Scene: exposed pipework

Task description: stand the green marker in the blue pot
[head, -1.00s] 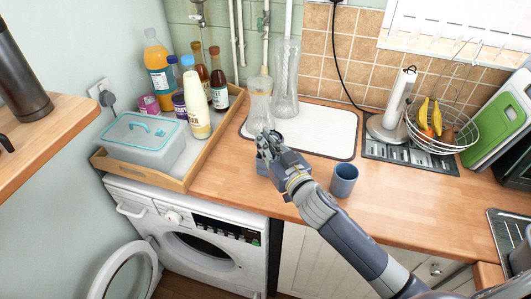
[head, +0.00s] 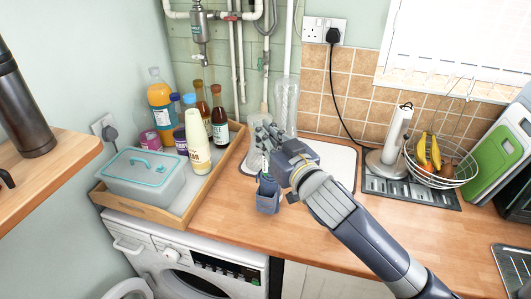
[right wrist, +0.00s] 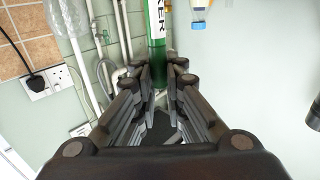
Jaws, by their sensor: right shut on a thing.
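The green marker (right wrist: 157,30) with a white label is between the fingers of my right gripper (right wrist: 160,75) in the right wrist view. In the head view my right gripper (head: 264,136) covers most of it; a small green patch shows just below the fingers, at the pot's rim. The blue pot (head: 268,198) stands on the wooden worktop directly below the gripper in the picture. I cannot tell whether the marker's lower end is inside the pot or in front of it. My left gripper is out of view.
A wooden tray (head: 228,166) with bottles and a lidded box stands at left. A paper-towel holder (head: 397,145) and fruit basket (head: 440,172) are at right.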

